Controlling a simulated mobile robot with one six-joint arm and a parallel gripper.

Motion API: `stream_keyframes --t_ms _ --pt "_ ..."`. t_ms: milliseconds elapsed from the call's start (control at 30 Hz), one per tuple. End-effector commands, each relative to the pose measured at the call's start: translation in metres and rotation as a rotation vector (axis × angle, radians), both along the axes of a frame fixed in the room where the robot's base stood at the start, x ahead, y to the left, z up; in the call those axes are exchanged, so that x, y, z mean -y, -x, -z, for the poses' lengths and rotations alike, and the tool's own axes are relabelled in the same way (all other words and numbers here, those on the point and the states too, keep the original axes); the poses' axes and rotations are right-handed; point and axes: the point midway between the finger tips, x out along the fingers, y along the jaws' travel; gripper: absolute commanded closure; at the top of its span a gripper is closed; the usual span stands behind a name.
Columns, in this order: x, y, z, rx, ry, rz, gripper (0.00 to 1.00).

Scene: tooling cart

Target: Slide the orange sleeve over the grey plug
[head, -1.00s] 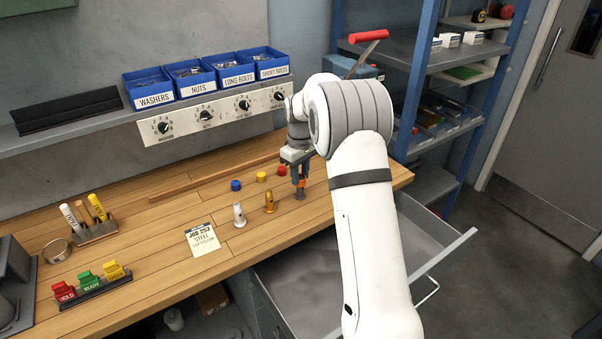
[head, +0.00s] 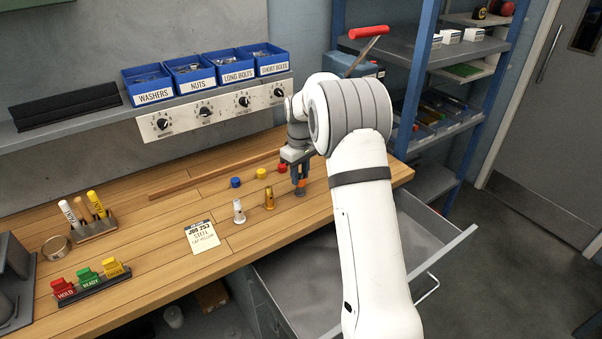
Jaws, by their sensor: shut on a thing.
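My gripper (head: 300,181) points down over the right part of the wooden bench and is shut on the small orange sleeve (head: 300,187). The sleeve is low, just above the bench top. A bit of the grey plug (head: 300,194) shows directly below the sleeve. The sleeve and fingers hide the rest of the plug, and I cannot tell how far the sleeve is around it.
A silver post (head: 239,212) and a brass post (head: 269,199) stand left of my gripper. Blue (head: 235,183), yellow (head: 261,173) and red (head: 282,167) caps lie behind them. An open drawer (head: 400,235) juts out below the bench edge.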

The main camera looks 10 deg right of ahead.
Motion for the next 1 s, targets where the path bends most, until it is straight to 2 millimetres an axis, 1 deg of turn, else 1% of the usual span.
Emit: stream_keyframes --t_ms 167,600,1000 --pt "0.000 0.000 0.001 0.000 0.000 0.000 0.92" --pt "0.000 0.000 0.012 0.000 0.000 0.000 0.92" --pt "0.000 0.000 0.012 0.000 0.000 0.000 0.92"
